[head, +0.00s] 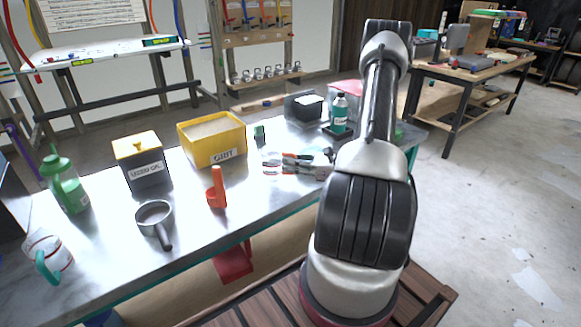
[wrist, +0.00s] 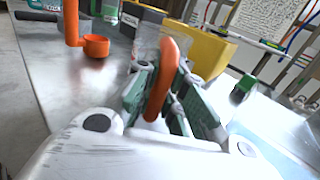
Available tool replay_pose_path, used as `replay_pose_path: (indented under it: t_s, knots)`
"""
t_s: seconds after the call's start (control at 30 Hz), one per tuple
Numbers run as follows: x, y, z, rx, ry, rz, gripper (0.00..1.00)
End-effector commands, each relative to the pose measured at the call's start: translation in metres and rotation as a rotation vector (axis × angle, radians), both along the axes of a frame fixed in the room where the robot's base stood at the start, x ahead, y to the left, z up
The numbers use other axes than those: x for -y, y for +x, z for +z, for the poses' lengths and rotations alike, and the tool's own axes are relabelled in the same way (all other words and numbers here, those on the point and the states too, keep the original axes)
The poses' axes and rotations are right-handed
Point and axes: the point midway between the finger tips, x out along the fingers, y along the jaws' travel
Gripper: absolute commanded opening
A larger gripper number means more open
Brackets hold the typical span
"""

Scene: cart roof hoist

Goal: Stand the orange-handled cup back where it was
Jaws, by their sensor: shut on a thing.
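The orange-handled cup (wrist: 150,48) shows in the wrist view as a pale, see-through body beyond its upright orange handle (wrist: 168,65). My gripper (wrist: 160,100) has its green-grey fingers on both sides of that handle and is shut on it. In the head view my gripper (head: 300,165) reaches in low from the right over the metal bench, behind the orange scoop. The cup's body is hard to make out there. I cannot tell whether its base touches the bench. No mark of the cup's earlier place is clear.
On the bench (head: 110,262) stand the orange scoop (head: 216,195), yellow GRIT box (head: 212,143), USED OIL box (head: 145,170), grey long-handled pan (head: 155,218), green can (head: 66,185) and green-handled mug (head: 48,258). A small green block (head: 259,132) and teal bottle (head: 339,113) stand farther back.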

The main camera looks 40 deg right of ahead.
Motion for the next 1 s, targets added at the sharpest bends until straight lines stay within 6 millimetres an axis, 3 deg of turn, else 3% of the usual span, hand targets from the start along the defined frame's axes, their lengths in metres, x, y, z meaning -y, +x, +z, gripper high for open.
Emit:
replay_pose_path:
  t_s: [0.1,0.47,0.5,0.6,1.0]
  knots:
    - [-0.0001,-0.0002,-0.0105,0.0,0.0,0.0,0.0]
    - [-0.0001,-0.0002,-0.0137,0.001,-0.001,0.0,0.0]
    - [0.0,0.0,-0.0135,0.001,-0.001,0.0,0.17]
    - [-0.0001,-0.0001,-0.0134,0.001,-0.001,0.001,0.33]
    - [0.0038,-0.0034,-0.0103,0.001,-0.001,-0.002,0.33]
